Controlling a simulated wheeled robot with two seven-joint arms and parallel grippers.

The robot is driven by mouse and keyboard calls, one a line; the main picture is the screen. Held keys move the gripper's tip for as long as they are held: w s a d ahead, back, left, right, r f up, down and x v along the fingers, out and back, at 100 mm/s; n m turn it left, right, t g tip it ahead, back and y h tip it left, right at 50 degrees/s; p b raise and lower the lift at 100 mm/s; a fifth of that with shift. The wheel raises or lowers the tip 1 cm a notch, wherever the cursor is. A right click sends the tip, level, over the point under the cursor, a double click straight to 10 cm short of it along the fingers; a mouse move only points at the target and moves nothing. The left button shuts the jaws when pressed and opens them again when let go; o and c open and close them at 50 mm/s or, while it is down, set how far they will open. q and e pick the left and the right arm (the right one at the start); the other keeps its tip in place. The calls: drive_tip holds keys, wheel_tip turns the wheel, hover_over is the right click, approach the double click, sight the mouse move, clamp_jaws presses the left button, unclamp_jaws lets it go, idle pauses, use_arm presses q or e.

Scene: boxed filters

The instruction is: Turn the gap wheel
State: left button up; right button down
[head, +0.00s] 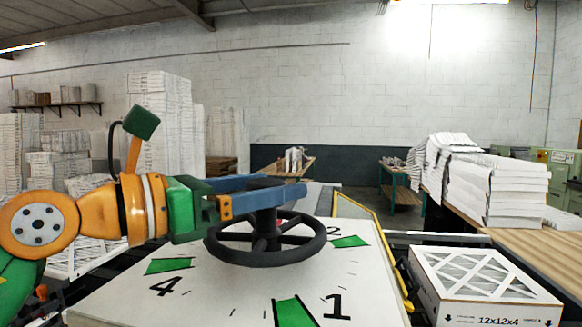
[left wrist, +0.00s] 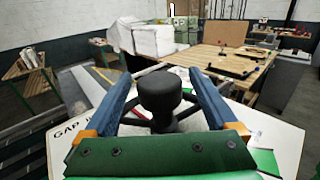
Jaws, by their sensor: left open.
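The gap wheel (head: 267,256) is a black spoked handwheel on a white dial panel (head: 225,285) with numbers 4, 1 and 2 and green marks. A thick black post with a knob (left wrist: 160,92) rises from its middle. My left gripper (head: 283,184), with blue fingers and a green palm, comes in level from the left at the height of the knob. In the left wrist view its open fingers (left wrist: 160,76) stand on either side of the knob, with gaps visible. The palm hides part of the wheel and dial. My right gripper is not in view.
A boxed filter (head: 485,290) marked 12x12x4 lies right of the panel, past a yellow-edged frame (head: 400,278). Stacked white filters (head: 490,190) stand on a wooden table behind it. Tall white stacks (head: 160,130) stand at the back left.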

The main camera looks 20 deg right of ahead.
sight(285, 221)
use_arm(q)
drive_tip(key=p+x, duration=0.1)
drive_tip(key=x, duration=0.3)
drive_tip(key=shift+f, duration=0.15)
drive_tip(key=shift+a, duration=0.35)
drive_tip(key=c, duration=0.7)
clamp_jaws()
